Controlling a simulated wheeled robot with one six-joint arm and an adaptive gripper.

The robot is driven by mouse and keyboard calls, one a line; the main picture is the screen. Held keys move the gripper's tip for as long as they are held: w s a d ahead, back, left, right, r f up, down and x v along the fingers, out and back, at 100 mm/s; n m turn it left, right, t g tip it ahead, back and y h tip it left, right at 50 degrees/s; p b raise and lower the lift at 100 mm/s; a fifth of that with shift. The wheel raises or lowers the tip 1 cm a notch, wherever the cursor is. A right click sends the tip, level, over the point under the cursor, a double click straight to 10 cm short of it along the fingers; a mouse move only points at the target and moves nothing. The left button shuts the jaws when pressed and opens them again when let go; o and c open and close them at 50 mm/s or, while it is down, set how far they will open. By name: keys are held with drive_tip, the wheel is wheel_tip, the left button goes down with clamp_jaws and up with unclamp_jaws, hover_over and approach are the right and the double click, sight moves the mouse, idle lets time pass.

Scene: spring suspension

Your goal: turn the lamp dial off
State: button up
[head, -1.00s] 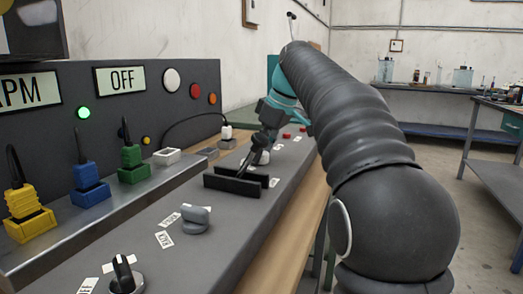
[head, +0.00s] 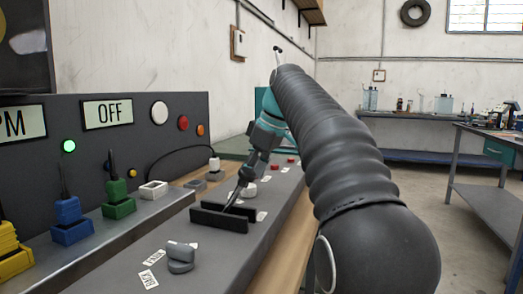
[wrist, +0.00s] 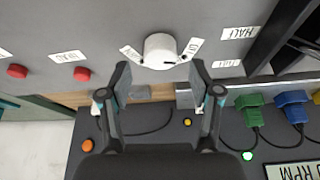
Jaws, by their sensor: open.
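A round white dial (wrist: 160,49) with a white label on either side sits on the grey console in the wrist view. The label print is too small to read surely. My gripper (wrist: 159,72) is open, its two fingers apart on either side of the dial in the picture; I cannot tell whether either touches it. In the head view the white dial (head: 250,190) shows just beyond my gripper (head: 238,194), which points down at the console and partly covers it.
A black slotted block (head: 222,219) stands close to my gripper. A grey knob (head: 180,259) is nearer on the console. Red buttons (wrist: 82,73) lie to one side.

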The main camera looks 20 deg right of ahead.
drive_tip(key=v, duration=0.9)
drive_tip(key=shift+r, duration=0.15)
